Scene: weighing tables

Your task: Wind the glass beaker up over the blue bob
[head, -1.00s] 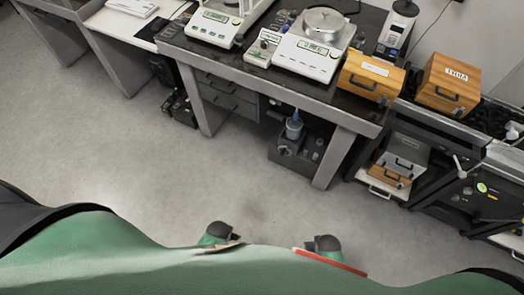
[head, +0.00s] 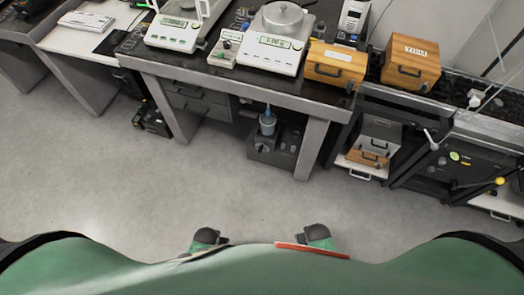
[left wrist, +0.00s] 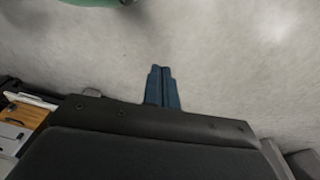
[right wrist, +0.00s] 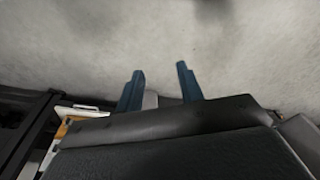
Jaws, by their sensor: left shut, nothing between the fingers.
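Under the weighing table (head: 232,80), a small glass-like vessel with a blue part (head: 268,122) stands upright on a dark grey block-like stand (head: 277,148). It is too small to tell where the beaker's rim lies against the blue bob. In the left wrist view my left gripper (left wrist: 161,68) has its blue fingers together, empty, over bare floor. In the right wrist view my right gripper (right wrist: 160,70) has its fingers apart, empty, over bare floor. Neither gripper shows in the head view, and both are away from the beaker.
On the table stand a balance with a round pan (head: 272,47), another balance (head: 173,33) and a wooden box (head: 336,65). Another wooden box (head: 411,62) is to the right. Table legs flank the stand (head: 311,150). The floor in front (head: 200,195) is clear.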

